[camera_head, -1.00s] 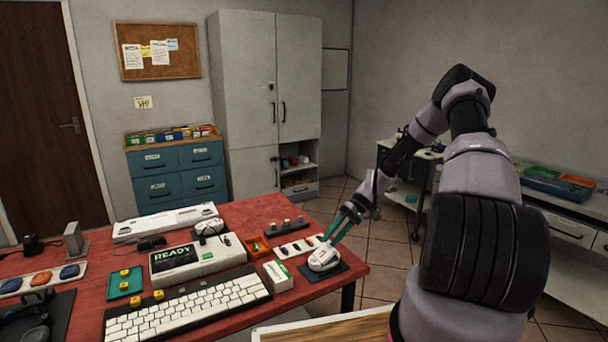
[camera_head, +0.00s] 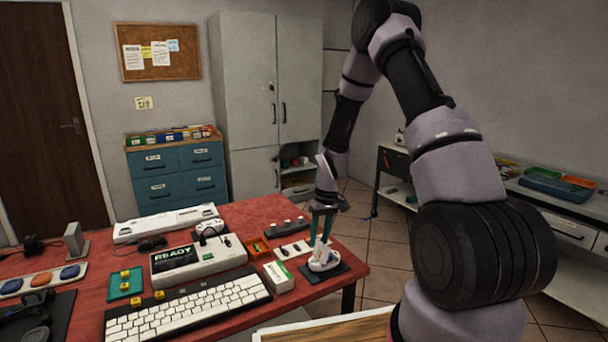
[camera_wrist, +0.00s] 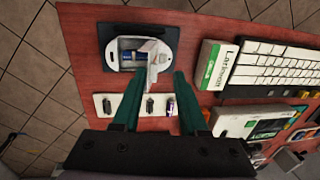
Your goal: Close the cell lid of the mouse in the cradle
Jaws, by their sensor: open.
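The white mouse (camera_head: 322,263) sits on its dark cradle (camera_head: 337,269) at the right front of the red table. In the wrist view the mouse (camera_wrist: 168,38) shows an open cell bay with a blue and gold cell (camera_wrist: 133,56) lying in it. A pale flap, apparently the cell lid (camera_wrist: 155,67), stands out from the bay's edge, raised. My gripper (camera_head: 320,243) points down just above the mouse. In the wrist view my gripper (camera_wrist: 156,76) is open, its teal fingers on either side of the flap. I cannot tell whether either finger touches it.
A white strip (camera_wrist: 102,107) with several small cells lies beside the cradle. A white and green carton (camera_head: 278,276), a keyboard (camera_head: 190,306) and a console reading READY (camera_head: 210,256) stand to the left. The table's right edge is close to the cradle.

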